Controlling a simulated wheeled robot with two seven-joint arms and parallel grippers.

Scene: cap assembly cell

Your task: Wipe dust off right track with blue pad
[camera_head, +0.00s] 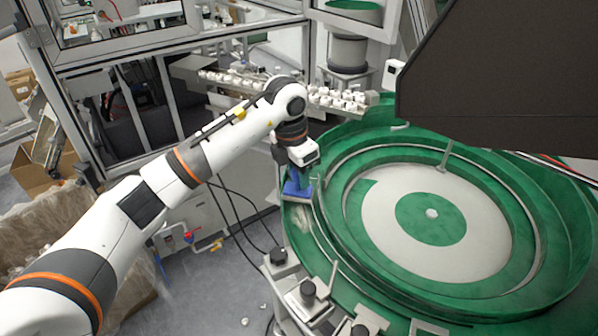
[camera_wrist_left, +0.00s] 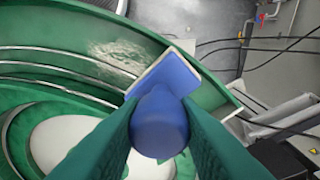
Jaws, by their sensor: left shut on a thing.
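My left gripper (camera_head: 297,174) reaches in from the left and is shut on the blue pad (camera_head: 297,188) at the left rim of the green bowl feeder. In the left wrist view, the pad (camera_wrist_left: 168,75) has a rounded blue handle between my green fingers (camera_wrist_left: 160,140) and a flat plate with a pale edge. A pale dust patch (camera_wrist_left: 115,55) lies on the green track (camera_wrist_left: 30,35), just left of the pad. In the head view a faint pale smear (camera_head: 300,222) shows on the track below the pad. I cannot tell whether the pad touches the track. My right gripper is not seen.
The green bowl (camera_head: 480,285) with a white and green centre (camera_head: 432,214) fills the right. A chute of white caps (camera_head: 345,99) runs behind my left arm. Metal fixtures (camera_head: 308,296) stand at the bowl's front left. A dark panel (camera_head: 500,80) covers the upper right.

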